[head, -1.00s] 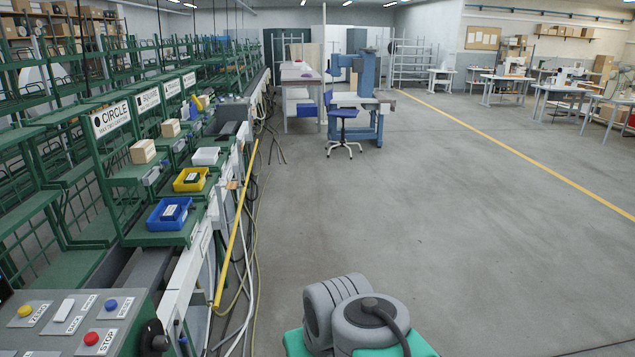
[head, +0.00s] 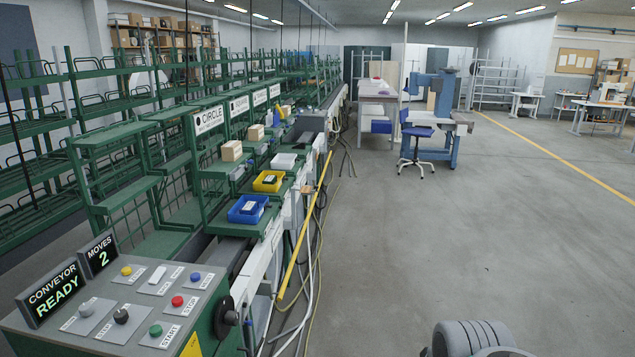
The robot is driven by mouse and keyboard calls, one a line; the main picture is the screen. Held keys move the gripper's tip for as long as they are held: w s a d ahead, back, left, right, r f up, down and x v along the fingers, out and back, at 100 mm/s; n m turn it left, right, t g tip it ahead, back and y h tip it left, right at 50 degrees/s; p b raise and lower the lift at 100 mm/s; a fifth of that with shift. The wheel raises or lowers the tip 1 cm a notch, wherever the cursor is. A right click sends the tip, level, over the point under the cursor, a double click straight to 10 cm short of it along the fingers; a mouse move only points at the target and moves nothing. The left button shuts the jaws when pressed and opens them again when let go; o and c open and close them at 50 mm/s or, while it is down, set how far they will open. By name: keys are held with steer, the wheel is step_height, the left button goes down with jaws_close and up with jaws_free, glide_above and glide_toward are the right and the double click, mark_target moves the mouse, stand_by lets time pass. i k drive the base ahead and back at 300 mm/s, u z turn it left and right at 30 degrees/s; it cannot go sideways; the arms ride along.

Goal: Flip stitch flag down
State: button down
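I cannot make out a flag marked stitch in the head view. The green line of stations runs away along the left, with white signs, the nearest reading CIRCLE (head: 222,118). At the near end stands a control panel (head: 125,310) with several coloured buttons and knobs. Its displays read CONVEYOR READY (head: 53,287) and MOVES 2 (head: 100,257). A blue machine (head: 436,110) stands at the back. My gripper is not in view; only a grey part of my arm shows at the bottom right.
A blue bin (head: 248,209), a yellow bin (head: 269,181) and a white box (head: 284,161) sit along the station ledges. A yellow bar (head: 305,228) and loose cables run beside the line. A blue chair (head: 417,132) stands before the machine. The floor to the right is clear.

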mark_target(304, 189)
steer(key=z, duration=0.25)
steer(key=i, duration=2.85)
steer(key=u, duration=1.8)
steer(key=i, duration=1)
steer(key=u, duration=0.95)
